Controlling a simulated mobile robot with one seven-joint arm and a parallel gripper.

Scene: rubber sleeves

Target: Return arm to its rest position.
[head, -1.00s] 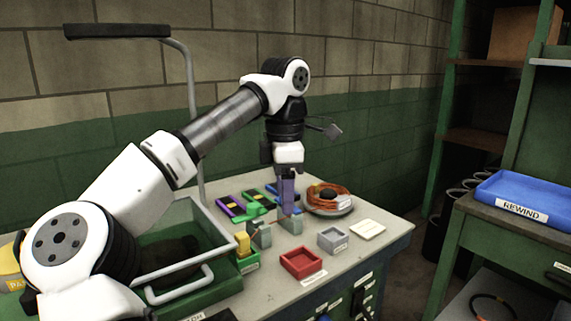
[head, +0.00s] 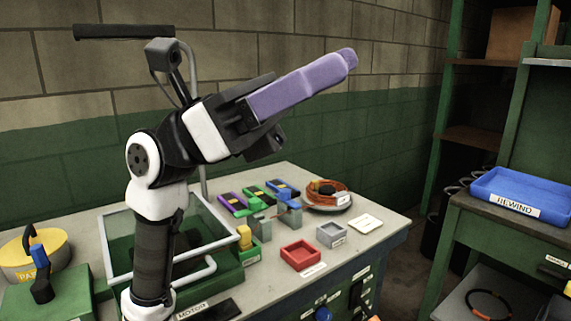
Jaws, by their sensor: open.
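My arm is folded up at the left of the head view, in front of the workbench (head: 372,240). My gripper (head: 345,60) is raised well above the bench and points up and to the right. A purple rubber sleeve (head: 298,88) covers the finger that I see. The fingers overlap from this side, so the gap between them is hidden. My gripper is open, and I see nothing held in it. It is apart from everything on the bench.
The bench holds a clear-sided green box (head: 215,270), a red tray (head: 300,256), a grey tray (head: 332,235), a coil of orange cable (head: 325,190) and several coloured pieces. A yellow round container (head: 38,262) stands at left. A blue REWIND tray (head: 525,190) sits on the right-hand bench.

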